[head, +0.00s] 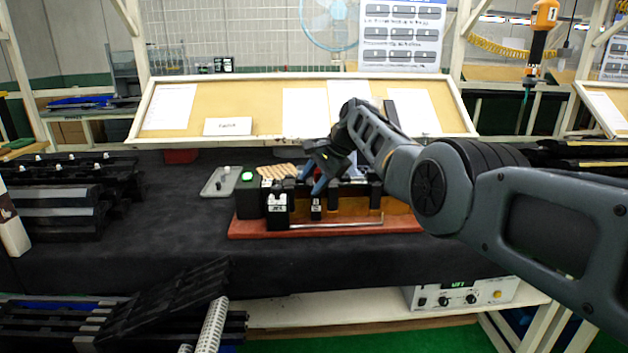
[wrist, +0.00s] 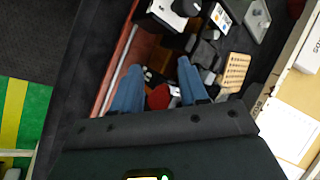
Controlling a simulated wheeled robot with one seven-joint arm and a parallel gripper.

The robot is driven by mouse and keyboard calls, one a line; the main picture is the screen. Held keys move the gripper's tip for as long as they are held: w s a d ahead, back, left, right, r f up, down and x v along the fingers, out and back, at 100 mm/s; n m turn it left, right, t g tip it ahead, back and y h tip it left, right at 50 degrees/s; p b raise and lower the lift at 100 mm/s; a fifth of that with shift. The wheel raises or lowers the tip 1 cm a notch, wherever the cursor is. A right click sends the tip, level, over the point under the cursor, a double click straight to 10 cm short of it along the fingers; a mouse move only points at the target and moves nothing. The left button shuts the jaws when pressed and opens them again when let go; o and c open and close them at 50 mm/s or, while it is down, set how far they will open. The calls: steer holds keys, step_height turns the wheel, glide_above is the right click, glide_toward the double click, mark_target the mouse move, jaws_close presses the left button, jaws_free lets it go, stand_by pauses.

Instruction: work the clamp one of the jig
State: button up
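The jig is a red-brown base (head: 300,233) on the dark bench, carrying black blocks and a metal rod (head: 340,224) along its front. Small labelled black-and-white units (head: 277,208) (head: 316,208) stand at its front left. I cannot tell which part is clamp one. My gripper (head: 314,184) hangs over the middle of the jig, with two blue fingers spread apart. In the wrist view the open fingers (wrist: 158,78) point at dark jig parts, and a red round part (wrist: 159,97) shows between them. No held object is visible. My arm and gripper hide much of the jig's right and back.
A black box with a green light (head: 248,176) stands there too. A sloped notice board (head: 262,105) rises behind. The bench between the left-hand black racks and the tray is clear.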

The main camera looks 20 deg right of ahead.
mark_target(320, 170)
steer(key=shift+r, duration=0.1)
steer(key=v, duration=0.7)
steer(key=shift+s+d+r, duration=0.2)
stand_by(0.6)
